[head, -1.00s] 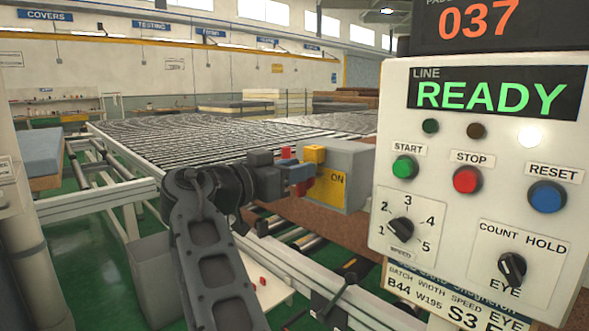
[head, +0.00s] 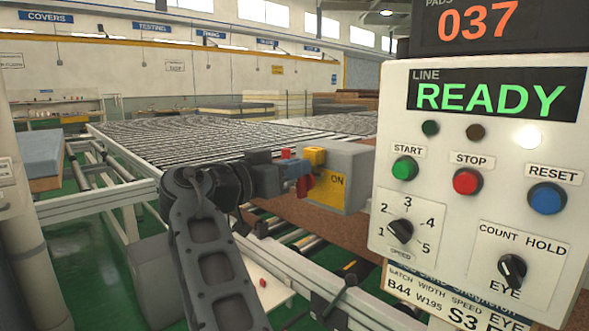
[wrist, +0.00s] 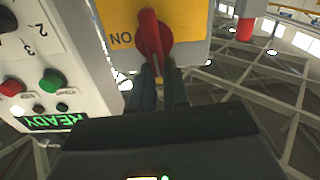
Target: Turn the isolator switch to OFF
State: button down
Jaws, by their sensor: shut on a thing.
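The isolator switch is a grey box (head: 352,165) with a yellow plate (head: 331,187) marked ON, left of the control panel. Its red handle (head: 306,187) shows at the plate's left side, partly hidden by my gripper (head: 299,171). In the wrist view the red handle (wrist: 151,32) stands nearly upright in the picture on the yellow plate, with the ON label (wrist: 121,40) to its left. My gripper (wrist: 158,68) is shut on the handle's near end. No OFF label is visible.
The control panel (head: 440,150) stands close on the right, with START, STOP and RESET buttons, a speed dial and a READY display. A roller conveyor (head: 200,140) stretches behind the switch. A small red piece (head: 286,153) shows just above my gripper.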

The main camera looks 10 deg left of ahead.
jog(key=shift+w+a+f+n+p, duration=0.3)
jog(key=shift+f+n+p, duration=0.45)
jog(key=shift+n, duration=2.1)
jog(key=shift+w+a+f+n+p, duration=0.3)
jog(key=shift+f+n+p, duration=0.5)
jog(key=shift+n, duration=2.1)
jog(key=shift+w+a+f+n+p, duration=0.35)
jog(key=shift+n+p, duration=0.7)
jog(key=shift+n, duration=1.8)
jog(key=shift+s+f, duration=0.1)
jog(key=shift+s, duration=0.05)
jog(key=c, duration=1.2)
grip_release()
jog(key=shift+d, duration=0.1)
jog(key=shift+o, duration=0.4)
jog(key=shift+r, duration=0.3)
